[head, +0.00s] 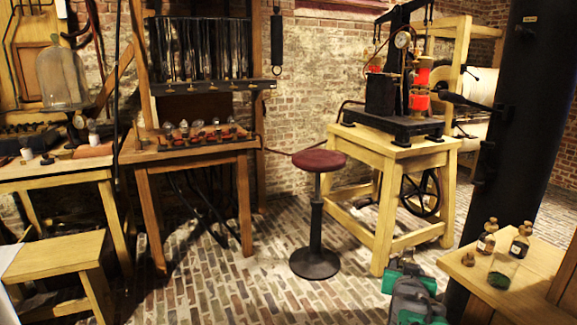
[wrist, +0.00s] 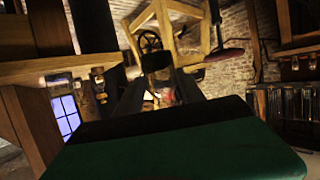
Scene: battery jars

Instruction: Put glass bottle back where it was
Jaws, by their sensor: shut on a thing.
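My gripper (head: 407,262) is in the lower middle right of the head view, in the air left of the wooden table. In the wrist view my gripper (wrist: 157,78) has its dark fingers closed on a small dark thing with a paler rim, taken to be the glass bottle (wrist: 157,62). Its details are too dark to make out, and the head view hides most of it behind my arm. Two labelled brown bottles (head: 521,243) stand on the wooden table (head: 462,273), with a clear glass holding green stuff (head: 502,272) in front.
A black column (head: 520,110) rises behind the table. The press stand (head: 390,150) and the red stool (head: 319,161) are farther back. Brick floor (head: 230,280) lies open at the left.

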